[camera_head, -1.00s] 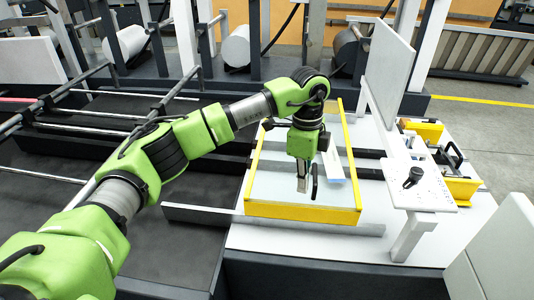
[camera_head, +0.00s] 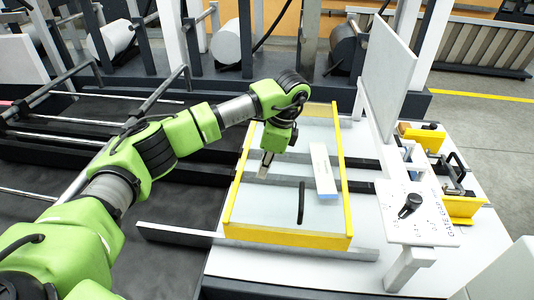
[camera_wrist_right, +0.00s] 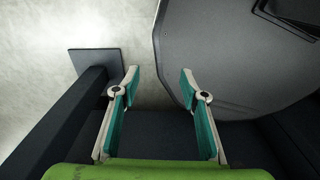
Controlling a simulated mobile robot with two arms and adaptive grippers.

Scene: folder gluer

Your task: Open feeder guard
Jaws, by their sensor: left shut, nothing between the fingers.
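The feeder guard (camera_head: 290,238), a clear panel in a yellow frame, lies flat over the feeder in the head view. Its black bar handle (camera_head: 301,203) stands near the front edge. My left gripper (camera_head: 264,166) points down over the panel's left half, behind and left of the handle and apart from it. It is shut and empty. Whether its tips touch the panel I cannot tell. My right gripper (camera_wrist_right: 160,80) shows in the right wrist view, open with nothing between its fingers, away from the guard.
A white block with a blue end (camera_head: 323,170) shows in the guard area. To the right are a white panel with a black knob (camera_head: 410,205) and yellow-sided parts (camera_head: 462,207). Dark rails run left. In the right wrist view, a dark rounded panel (camera_wrist_right: 230,50) is close to the fingers.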

